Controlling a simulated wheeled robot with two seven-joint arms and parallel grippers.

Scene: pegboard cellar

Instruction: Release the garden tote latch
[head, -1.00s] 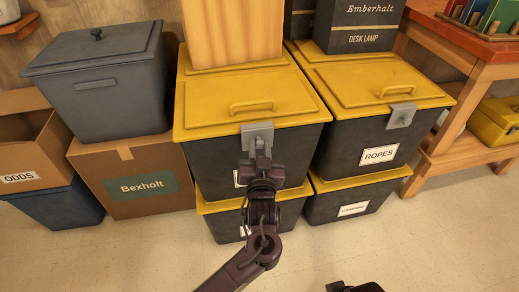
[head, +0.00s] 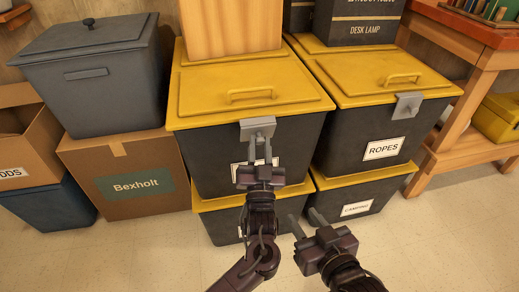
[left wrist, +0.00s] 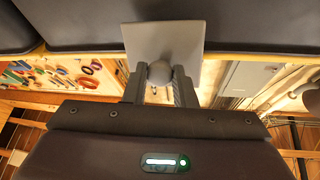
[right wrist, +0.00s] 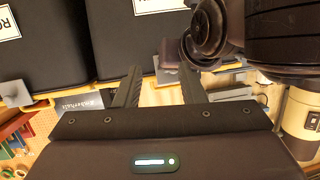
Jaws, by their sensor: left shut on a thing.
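A black tote with a yellow lid (head: 207,150) stands in the middle on top of another; its white label is mostly hidden behind my left gripper, so I cannot read it. A grey latch (head: 258,126) hangs at the front of its lid rim. My left gripper (head: 258,150) is shut on the latch's lower part. In the left wrist view its fingers close on a rounded grey knob (left wrist: 159,73) below the latch plate (left wrist: 163,42). My right gripper (head: 304,218) is open and empty, low in front of the lower totes; its fingers stand apart in the right wrist view (right wrist: 158,80).
A ROPES tote (head: 362,143) with its own grey latch (head: 408,104) stands to the right, above a CAMPING tote (head: 345,215). A Bexholt carton (head: 135,155) bears a grey lidded bin (head: 95,90) on the left. The floor in front is clear.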

